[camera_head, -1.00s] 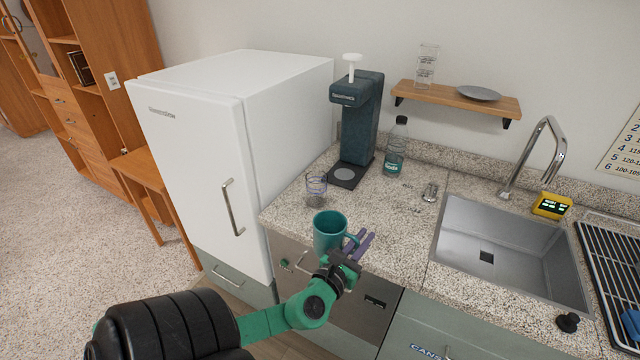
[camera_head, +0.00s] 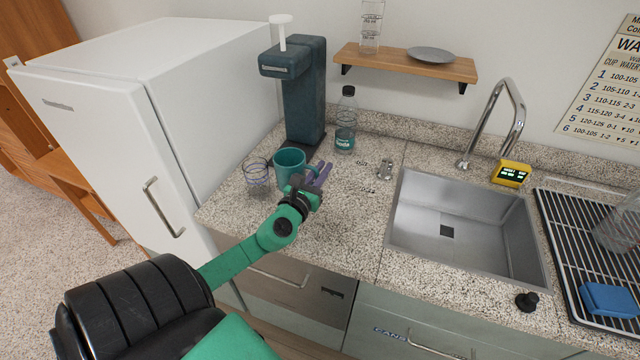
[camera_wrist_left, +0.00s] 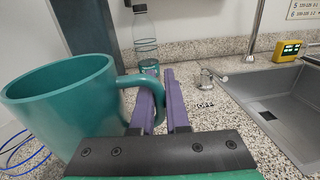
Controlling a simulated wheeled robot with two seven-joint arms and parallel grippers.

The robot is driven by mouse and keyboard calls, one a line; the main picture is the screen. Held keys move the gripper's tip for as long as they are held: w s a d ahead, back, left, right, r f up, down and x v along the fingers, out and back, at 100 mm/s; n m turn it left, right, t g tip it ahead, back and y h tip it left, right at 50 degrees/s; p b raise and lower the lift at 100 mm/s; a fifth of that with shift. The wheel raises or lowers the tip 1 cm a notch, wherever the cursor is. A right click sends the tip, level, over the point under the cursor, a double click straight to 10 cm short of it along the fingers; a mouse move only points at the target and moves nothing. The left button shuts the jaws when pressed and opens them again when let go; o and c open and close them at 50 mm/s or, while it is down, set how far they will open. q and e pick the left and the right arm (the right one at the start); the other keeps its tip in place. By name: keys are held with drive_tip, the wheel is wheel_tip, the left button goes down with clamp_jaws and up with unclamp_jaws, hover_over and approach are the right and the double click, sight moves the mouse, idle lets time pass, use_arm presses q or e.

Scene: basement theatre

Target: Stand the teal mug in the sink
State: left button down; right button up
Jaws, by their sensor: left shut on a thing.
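The teal mug (camera_head: 289,166) is upright at my left gripper (camera_head: 318,176), over the counter left of the sink. In the left wrist view the mug (camera_wrist_left: 62,112) fills the left side, and its handle is between the purple fingers of the gripper (camera_wrist_left: 166,98). My left gripper is shut on that handle. Whether the mug's base touches the counter is hard to tell. My right gripper is not in view.
A clear glass (camera_head: 256,178) stands just left of the mug. A bottle (camera_head: 346,120) and a dark blue drink machine (camera_head: 305,95) stand behind. The faucet (camera_head: 515,120) and yellow timer (camera_head: 511,173) are behind the sink; a drying rack (camera_head: 575,245) is right. The counter between mug and sink is mostly clear.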

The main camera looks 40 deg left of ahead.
use_arm(q)
drive_tip(key=f, duration=0.2)
drive_tip(key=w+f+b, duration=0.1)
drive_tip(key=f, duration=0.4)
drive_tip(key=shift+w+a+f, duration=0.25)
drive_tip(key=shift+f, duration=0.15)
drive_tip(key=shift+s+f, duration=0.2)
drive_tip(key=shift+f, duration=0.1)
drive_tip(key=shift+d, duration=0.1)
drive_tip(key=shift+f, duration=0.1)
drive_tip(key=c, duration=1.3)
unclamp_jaws()
drive_tip(key=shift+f+b, duration=0.1)
drive_tip(key=shift+b, duration=0.25)
drive_tip(key=o, duration=0.4)
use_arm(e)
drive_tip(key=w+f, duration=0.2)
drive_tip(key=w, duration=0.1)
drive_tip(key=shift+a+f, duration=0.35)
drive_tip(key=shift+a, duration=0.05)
use_arm(q)
drive_tip(key=shift+s, duration=0.1)
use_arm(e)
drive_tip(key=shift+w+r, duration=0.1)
